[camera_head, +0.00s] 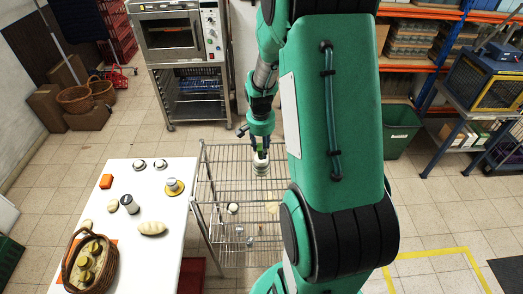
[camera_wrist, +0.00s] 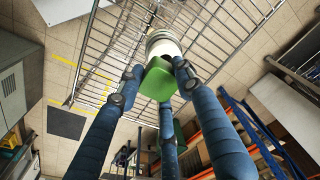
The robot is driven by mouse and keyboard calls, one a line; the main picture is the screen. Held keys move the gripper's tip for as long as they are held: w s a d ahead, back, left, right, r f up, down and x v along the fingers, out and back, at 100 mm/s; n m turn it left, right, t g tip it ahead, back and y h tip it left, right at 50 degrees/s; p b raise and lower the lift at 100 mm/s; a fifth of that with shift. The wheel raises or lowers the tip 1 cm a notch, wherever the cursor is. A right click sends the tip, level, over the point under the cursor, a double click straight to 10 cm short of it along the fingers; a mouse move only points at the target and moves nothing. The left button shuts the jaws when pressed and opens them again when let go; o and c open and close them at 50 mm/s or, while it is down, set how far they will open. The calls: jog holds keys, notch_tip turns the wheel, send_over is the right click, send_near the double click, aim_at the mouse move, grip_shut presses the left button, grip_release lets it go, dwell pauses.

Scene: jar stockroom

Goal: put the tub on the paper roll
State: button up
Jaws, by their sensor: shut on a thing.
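My gripper (camera_head: 259,148) is over the wire rack in the head view. In the wrist view its blue fingers (camera_wrist: 158,84) are closed around a green, block-shaped tub (camera_wrist: 160,78). A white, round paper roll (camera_wrist: 163,44) shows just beyond the tub in the wrist view. In the head view the paper roll (camera_head: 262,169) stands upright on the rack, right below my fingers. The tub is close to the roll's end, but I cannot tell whether they touch. The tub is mostly hidden by my fingers in the head view.
The wire rack (camera_head: 215,190) carries a few small items and has free room around the roll. A white table (camera_head: 150,262) at left holds a wicker basket (camera_head: 103,275), a bread loaf (camera_head: 151,228) and jars. An oven (camera_head: 172,38) stands behind.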

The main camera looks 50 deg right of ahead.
aim_at(261, 146)
jog(key=shift+w+d, duration=0.45)
jog(key=shift+w, duration=0.25)
jog(key=shift+f, duration=0.1)
jog(key=shift+f+p, duration=0.4)
jog(key=shift+f, duration=1.3)
jog(key=shift+f, duration=0.15)
jog(key=o, duration=1.1)
jog(key=r, duration=0.4)
jog(key=r+b, duration=0.1)
jog(key=r, duration=0.3)
jog(key=a+r, duration=0.1)
jog(key=r, duration=0.3)
jog(key=shift+s+r, duration=0.1)
jog(key=shift+s, duration=0.2)
